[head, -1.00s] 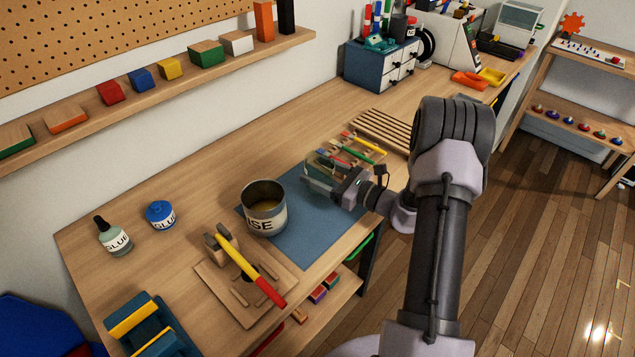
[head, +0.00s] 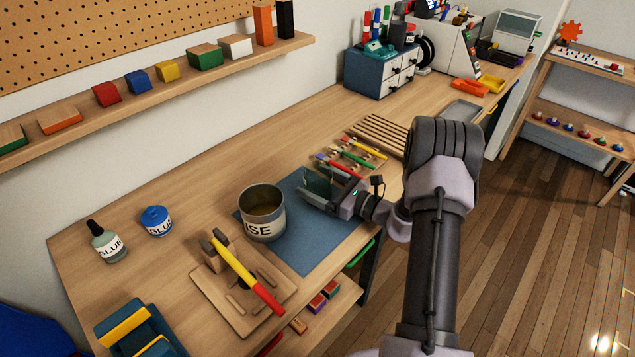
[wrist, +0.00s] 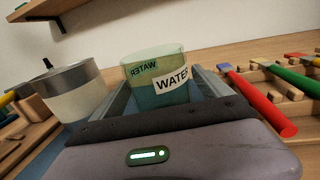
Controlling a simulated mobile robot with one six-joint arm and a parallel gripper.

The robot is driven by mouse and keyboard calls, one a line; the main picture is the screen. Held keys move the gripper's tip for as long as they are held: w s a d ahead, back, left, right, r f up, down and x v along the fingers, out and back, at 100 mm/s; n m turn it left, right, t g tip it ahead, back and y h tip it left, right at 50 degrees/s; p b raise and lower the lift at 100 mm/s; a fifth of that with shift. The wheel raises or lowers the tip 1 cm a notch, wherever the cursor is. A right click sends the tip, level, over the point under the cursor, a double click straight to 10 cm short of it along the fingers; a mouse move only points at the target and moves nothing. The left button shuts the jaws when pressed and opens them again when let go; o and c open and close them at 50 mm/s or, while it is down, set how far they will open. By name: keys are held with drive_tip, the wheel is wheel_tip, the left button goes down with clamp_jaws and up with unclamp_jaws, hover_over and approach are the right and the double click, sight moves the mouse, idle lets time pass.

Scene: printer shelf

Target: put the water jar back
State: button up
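The water jar (head: 316,181) is a greenish clear jar over the blue mat (head: 300,247), right of the rinse can (head: 262,213). In the wrist view the jar (wrist: 158,82) stands upright between my two fingers, its WATER label facing me. My gripper (head: 320,195) is shut on the jar, one finger on each side. The jar's base is hidden, so I cannot tell whether it touches the mat. The rinse can also shows in the wrist view (wrist: 68,98), left of my gripper and apart from the jar.
Brushes with coloured handles (head: 355,160) lie on a wooden rest behind my gripper, near a slatted rack (head: 380,133). A tool holder with a hammer (head: 238,262) stands left of the mat. The back strip of the bench is clear.

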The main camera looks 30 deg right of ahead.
drive_tip(key=shift+r, duration=0.1)
drive_tip(key=shift+s+d+r, duration=0.1)
drive_tip(key=shift+s+d, duration=0.05)
drive_tip(key=shift+s, duration=0.05)
drive_tip(key=p+v, duration=0.3)
drive_tip(key=v, duration=0.8)
drive_tip(key=shift+s, duration=0.25)
